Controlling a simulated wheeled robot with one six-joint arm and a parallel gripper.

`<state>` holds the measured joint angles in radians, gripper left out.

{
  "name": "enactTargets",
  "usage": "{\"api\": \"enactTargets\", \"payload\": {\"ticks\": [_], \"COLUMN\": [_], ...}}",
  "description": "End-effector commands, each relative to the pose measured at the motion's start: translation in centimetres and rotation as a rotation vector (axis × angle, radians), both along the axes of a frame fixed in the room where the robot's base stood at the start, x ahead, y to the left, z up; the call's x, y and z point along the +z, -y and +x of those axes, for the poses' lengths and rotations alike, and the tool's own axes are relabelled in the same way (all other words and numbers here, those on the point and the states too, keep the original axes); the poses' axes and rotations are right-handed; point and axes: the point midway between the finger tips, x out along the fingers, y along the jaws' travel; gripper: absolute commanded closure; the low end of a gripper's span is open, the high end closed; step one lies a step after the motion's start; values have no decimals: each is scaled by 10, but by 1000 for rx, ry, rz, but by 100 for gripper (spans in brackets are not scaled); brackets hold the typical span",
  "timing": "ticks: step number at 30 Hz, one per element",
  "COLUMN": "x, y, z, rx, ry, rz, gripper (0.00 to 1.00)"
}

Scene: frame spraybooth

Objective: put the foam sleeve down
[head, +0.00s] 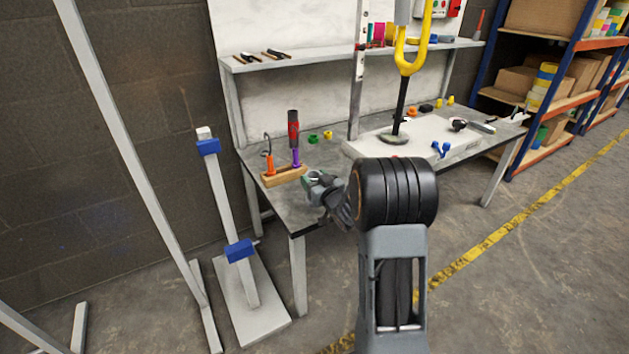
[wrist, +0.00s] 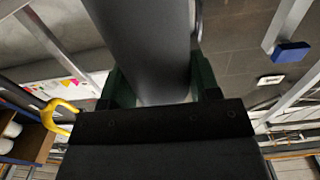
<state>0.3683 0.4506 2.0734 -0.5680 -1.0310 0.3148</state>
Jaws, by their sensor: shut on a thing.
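The foam sleeve (wrist: 142,35) is a smooth dark grey cylinder in the wrist view, reaching from the top edge down between my jaws. My gripper (wrist: 163,82) is shut on it, with a dark green jaw against each side. The sleeve's far end is out of the picture, and nothing shows under it there.
The workbench (head: 300,215) holds a wooden rack (head: 284,176), a white board (head: 360,147) and small tools. A stand with blue blocks (head: 239,250) is at left; a yellow hook (head: 412,65) hangs above.

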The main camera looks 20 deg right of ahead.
Motion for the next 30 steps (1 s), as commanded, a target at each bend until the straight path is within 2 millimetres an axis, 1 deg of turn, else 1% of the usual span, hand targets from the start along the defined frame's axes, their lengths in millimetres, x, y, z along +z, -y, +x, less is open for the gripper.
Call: {"api": "enactTargets", "payload": {"ticks": [14,18,19,26,30], "x": [-13,-14,-15,-17,-18], "y": [0,0,0,0,0], "z": [0,0,0,-1,-1], "rx": [0,0,0,0,0], "ry": [-1,-4,-5,-10,-12], "rz": [1,1,0,1,1], "gripper": [69,69,41,19,18]}}
